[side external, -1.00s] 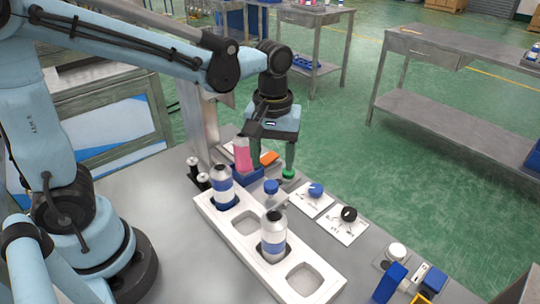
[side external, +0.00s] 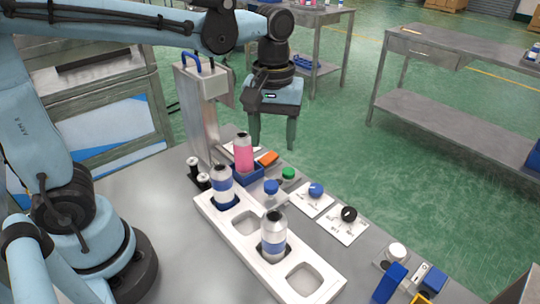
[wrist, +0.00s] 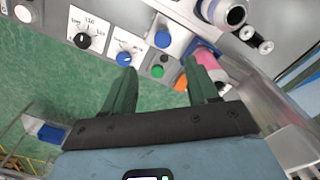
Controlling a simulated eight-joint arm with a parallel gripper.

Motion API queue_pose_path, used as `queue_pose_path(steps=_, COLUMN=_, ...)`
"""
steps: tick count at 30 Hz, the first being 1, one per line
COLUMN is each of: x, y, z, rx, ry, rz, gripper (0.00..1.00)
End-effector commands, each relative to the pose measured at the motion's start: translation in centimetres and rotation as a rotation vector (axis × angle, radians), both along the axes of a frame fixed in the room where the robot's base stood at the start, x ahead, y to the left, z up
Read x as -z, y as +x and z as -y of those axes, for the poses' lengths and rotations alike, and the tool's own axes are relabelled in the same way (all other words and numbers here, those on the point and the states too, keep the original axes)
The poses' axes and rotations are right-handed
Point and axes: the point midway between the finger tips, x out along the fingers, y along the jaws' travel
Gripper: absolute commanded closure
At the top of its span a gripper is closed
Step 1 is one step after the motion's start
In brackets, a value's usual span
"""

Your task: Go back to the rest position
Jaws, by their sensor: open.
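My gripper (side external: 272,143) is raised above the far end of the bench, its two green fingers pointing down, apart and empty. In the wrist view the gripper (wrist: 160,80) also shows open with nothing between the fingers. Below it is a green button (side external: 288,173), which also shows in the wrist view (wrist: 157,71). A pink can (side external: 243,151) stands upright in a blue holder (side external: 248,175) beside the crimping column (side external: 200,120). The rest position itself is not marked in view.
A white tray (side external: 232,228) holds two silver-and-blue cans (side external: 222,185), (side external: 273,240) and has two empty pockets. Blue (side external: 316,189) and black (side external: 349,213) knobs sit on white panels. An orange piece (side external: 268,158) lies near the holder.

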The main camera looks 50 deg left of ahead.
Motion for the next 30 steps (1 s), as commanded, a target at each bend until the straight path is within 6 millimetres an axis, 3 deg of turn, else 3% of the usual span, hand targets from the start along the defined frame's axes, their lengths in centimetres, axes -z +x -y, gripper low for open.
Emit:
queue_pose_path(steps=21, x=8.7, y=0.0, z=-0.1, rx=-0.002, ry=0.002, rz=-0.001, gripper=0.41)
queue_pose_path(steps=30, x=11.3, y=0.0, z=-0.1, rx=-0.002, ry=0.003, rz=-0.001, gripper=0.41)
